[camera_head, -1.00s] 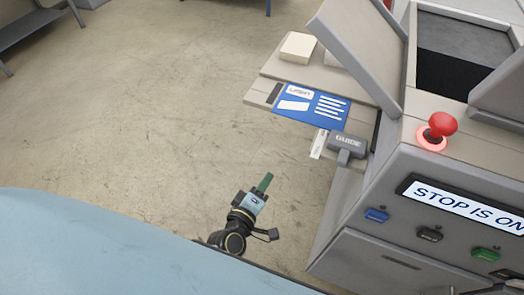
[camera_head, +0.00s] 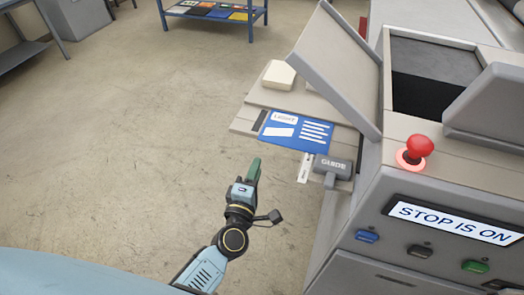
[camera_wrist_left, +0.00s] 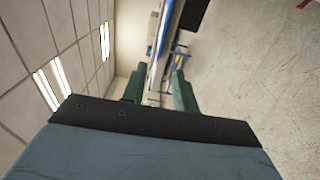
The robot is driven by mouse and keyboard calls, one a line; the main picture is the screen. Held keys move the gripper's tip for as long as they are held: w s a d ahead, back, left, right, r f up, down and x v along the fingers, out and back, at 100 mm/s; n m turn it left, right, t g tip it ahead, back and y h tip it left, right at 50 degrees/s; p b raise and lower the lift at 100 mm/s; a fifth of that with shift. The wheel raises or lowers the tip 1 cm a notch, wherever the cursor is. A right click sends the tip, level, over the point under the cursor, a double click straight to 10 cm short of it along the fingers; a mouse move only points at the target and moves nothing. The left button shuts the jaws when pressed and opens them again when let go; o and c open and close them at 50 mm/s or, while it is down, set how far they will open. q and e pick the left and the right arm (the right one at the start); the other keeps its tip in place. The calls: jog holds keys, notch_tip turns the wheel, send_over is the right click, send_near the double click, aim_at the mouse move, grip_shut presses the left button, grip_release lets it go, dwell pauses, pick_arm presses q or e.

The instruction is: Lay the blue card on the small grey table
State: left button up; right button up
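The blue card (camera_head: 296,132), with white print, lies flat on the beige feed shelf (camera_head: 243,120) at the left side of the laminator. My left gripper (camera_head: 254,170) is in front of and to the left of the card, apart from it, pointing toward the shelf. In the left wrist view its two green fingers (camera_wrist_left: 160,90) stand apart with nothing held between them. A grey table (camera_head: 32,48) is partly in view at the top left; I cannot tell if it is the small one. My right gripper is out of view.
A grey guide block (camera_head: 333,168) sits at the shelf's near end, and a cream block (camera_head: 279,75) behind the card. A raised grey panel (camera_head: 338,62) stands right of the card. A red stop button (camera_head: 419,147) tops the machine. A blue rack (camera_head: 212,15) stands far back. Open floor lies left.

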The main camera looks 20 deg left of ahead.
pick_arm(q)
jog(key=w, duration=0.9)
jog(key=shift+w+a, duration=0.2)
grip_shut()
